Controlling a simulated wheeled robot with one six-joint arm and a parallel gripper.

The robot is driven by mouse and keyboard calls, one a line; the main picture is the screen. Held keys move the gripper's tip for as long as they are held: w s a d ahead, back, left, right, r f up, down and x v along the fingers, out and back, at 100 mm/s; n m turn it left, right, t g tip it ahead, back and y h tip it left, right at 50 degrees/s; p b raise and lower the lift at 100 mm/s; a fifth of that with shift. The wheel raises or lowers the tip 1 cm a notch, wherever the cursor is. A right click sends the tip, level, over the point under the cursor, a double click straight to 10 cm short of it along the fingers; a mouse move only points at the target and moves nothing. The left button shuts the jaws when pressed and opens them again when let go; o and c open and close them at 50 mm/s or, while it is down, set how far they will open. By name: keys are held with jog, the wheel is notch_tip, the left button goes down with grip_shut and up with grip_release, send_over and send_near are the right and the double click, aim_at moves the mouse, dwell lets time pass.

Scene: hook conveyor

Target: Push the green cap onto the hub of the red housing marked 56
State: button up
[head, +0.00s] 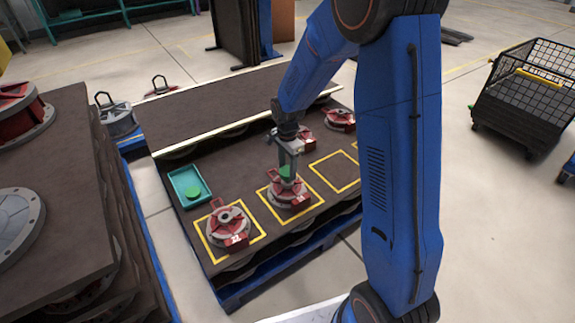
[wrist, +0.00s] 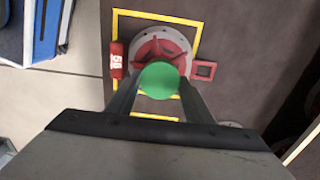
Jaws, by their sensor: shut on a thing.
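My gripper (head: 287,168) is shut on the green cap (wrist: 159,82), pointing down over a red housing. The cap also shows in the head view (head: 286,173), between the fingertips. The red housing (wrist: 162,50) has a grey round flange and a red tag (wrist: 116,61) reading 56. It sits inside a yellow square; in the head view the housing (head: 290,195) is below my gripper. The cap covers part of the housing in the wrist view and hides its hub. I cannot tell whether the cap touches the hub.
Another red housing (head: 228,222) with a numbered tag stands front left. A teal tray (head: 173,183) holds a green disc (head: 193,194). More red housings (head: 340,119) stand behind my gripper. An empty yellow square (head: 334,171) lies to the right. Stacked dark boards (head: 65,150) rise at the left.

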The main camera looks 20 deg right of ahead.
jog(key=shift+f, duration=2.2)
jog(key=o, duration=1.1)
